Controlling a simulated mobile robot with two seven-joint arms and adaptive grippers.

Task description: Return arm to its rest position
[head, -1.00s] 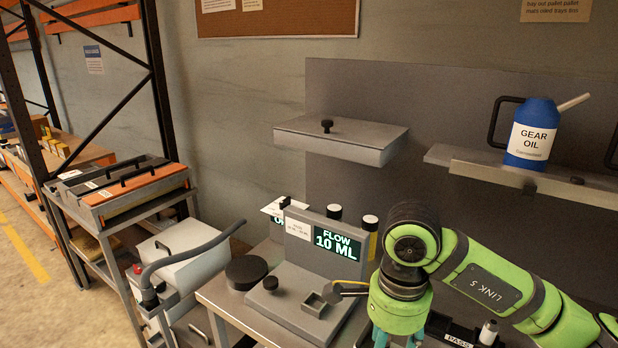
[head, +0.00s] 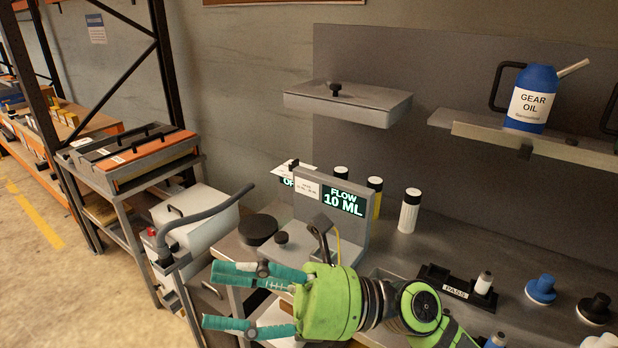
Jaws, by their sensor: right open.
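My right arm comes in from the lower right, green with dark joints. Its right gripper (head: 232,298) has two teal fingers pointing left, spread apart with nothing between them. It is in front of the workbench's left end, and its palm hides part of the bench front and the base of the flow unit. My left gripper does not show.
A flow unit (head: 313,197) reading 10 ML stands on the workbench (head: 455,240). A gear oil can (head: 530,98) sits on a shelf. A grey hose cart (head: 190,222) is at left.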

